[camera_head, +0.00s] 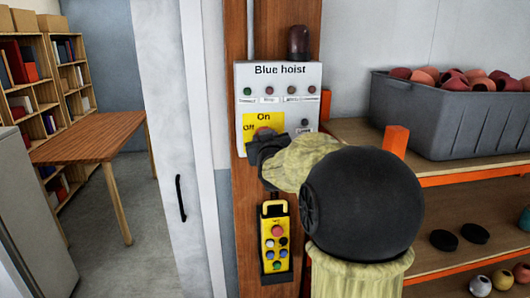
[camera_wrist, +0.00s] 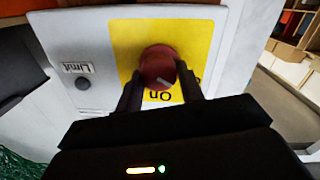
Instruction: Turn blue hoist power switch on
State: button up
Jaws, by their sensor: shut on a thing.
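The blue hoist control box (camera_head: 298,85) is white and mounted on a brown post, with the label "Blue hoist". Its yellow panel (camera_head: 277,119) carries "On" above the switch and "Off" to its left. The power switch is a round red knob (camera_wrist: 158,66) on this panel, seen upside down in the wrist view. A small light mark shows on the knob's side nearest "On"; its exact angle is hard to tell. My gripper (camera_wrist: 158,88) has its two dark fingers on either side of the knob, shut on it. In the head view my gripper (camera_head: 262,143) hides most of the knob.
A yellow push-button pendant (camera_head: 275,240) hangs below the box. A dark lamp (camera_head: 298,42) sits above it. To the right are shelves with a grey crate (camera_head: 440,115) and an orange block (camera_head: 395,140). A door with a black handle (camera_head: 181,198) stands at left.

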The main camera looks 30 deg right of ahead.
jog(key=m+b, duration=0.5)
jog(key=m+y+b, duration=0.1)
jog(key=m+b, duration=0.5)
jog(key=shift+d+r+b, duration=0.15)
jog(key=shift+d+b, duration=0.05)
jog(key=shift+b, duration=0.1)
dwell(0.3)
jog(key=o, duration=0.8)
jog(key=shift+o, duration=0.9)
jog(key=shift+w, duration=0.25)
jog(key=shift+s, duration=0.1)
jog(key=shift+a+f, duration=0.1)
jog(key=shift+f, duration=0.1)
